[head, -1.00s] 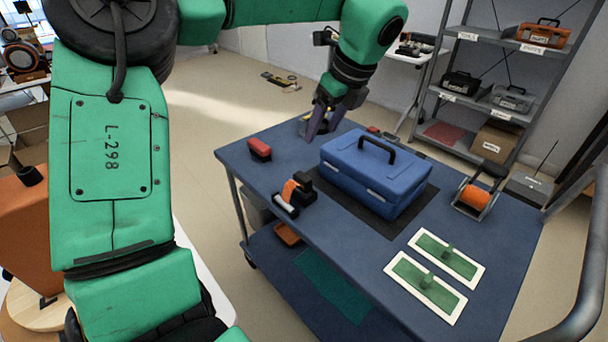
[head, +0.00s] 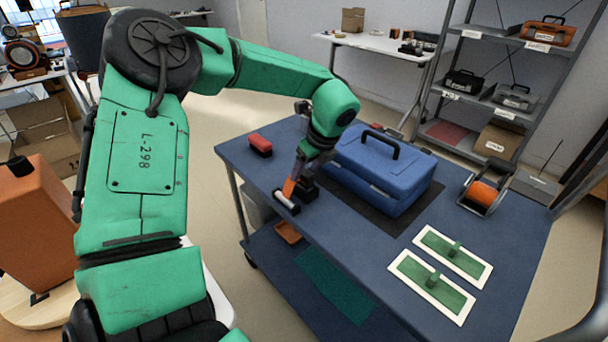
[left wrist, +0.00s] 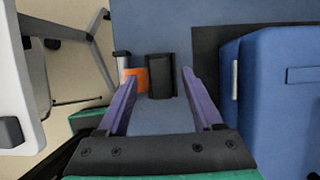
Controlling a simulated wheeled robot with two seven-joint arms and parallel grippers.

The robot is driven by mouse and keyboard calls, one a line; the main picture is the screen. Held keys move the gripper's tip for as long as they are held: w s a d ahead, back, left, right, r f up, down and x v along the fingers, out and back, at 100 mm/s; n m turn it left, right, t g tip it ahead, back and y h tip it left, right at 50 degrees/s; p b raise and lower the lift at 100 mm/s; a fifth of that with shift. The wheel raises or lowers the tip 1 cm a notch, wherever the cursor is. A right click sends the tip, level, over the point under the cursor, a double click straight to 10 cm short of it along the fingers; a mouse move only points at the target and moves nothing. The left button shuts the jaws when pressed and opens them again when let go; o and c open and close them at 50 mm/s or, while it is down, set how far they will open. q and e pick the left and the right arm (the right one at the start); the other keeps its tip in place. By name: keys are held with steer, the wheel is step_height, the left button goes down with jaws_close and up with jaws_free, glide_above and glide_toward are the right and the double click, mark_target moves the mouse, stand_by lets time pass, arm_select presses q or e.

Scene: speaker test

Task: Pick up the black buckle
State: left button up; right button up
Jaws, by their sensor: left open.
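The black buckle (left wrist: 161,76) lies on the blue table (head: 390,275), joined to an orange strap (head: 289,187) with a pale roll at its end. In the head view the buckle (head: 308,190) is partly hidden by my left gripper (head: 298,172). My left gripper is open and points down over it. In the left wrist view, the two purple fingers (left wrist: 160,80) stand apart, with the buckle between or just beyond their tips. I cannot tell whether they touch it. My right gripper is not in view.
A blue toolbox (head: 385,170) on a dark mat stands close right of my left gripper. A red box (head: 260,145) is to the left. Two green-and-white plates (head: 433,287) lie at the front right, with an orange reel (head: 484,193) behind them.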

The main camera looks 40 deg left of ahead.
arm_select(q)
jaws_close()
